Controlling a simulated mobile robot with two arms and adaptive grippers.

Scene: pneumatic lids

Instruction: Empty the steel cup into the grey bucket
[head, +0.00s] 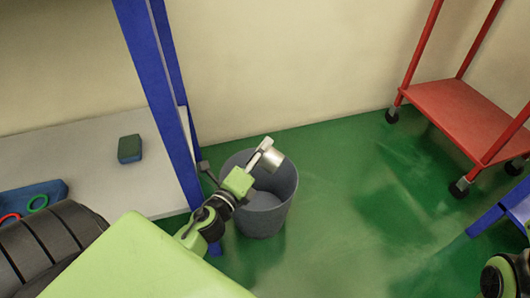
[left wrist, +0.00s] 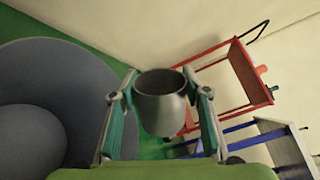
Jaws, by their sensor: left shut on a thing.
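The steel cup (head: 272,159) is gripped above the grey bucket (head: 262,222), over the far right part of its mouth in the head view. My left gripper (head: 262,149) is shut on the cup. In the left wrist view the cup (left wrist: 162,101) sits between the two fingers (left wrist: 160,115), its dark mouth towards the top of the picture. Judged against the tilted surroundings there, the cup is well tipped over. The bucket's inside (left wrist: 85,85) fills the left of that view. I see no contents in the cup or falling from it. My right gripper is out of view.
A blue post (head: 160,95) of a shelf stands close left of the bucket. A dark green block (head: 130,148) and a blue tray (head: 58,187) with rings lie on the pale shelf board (head: 95,180). A red cart (head: 465,115) stands right. Green floor between is clear.

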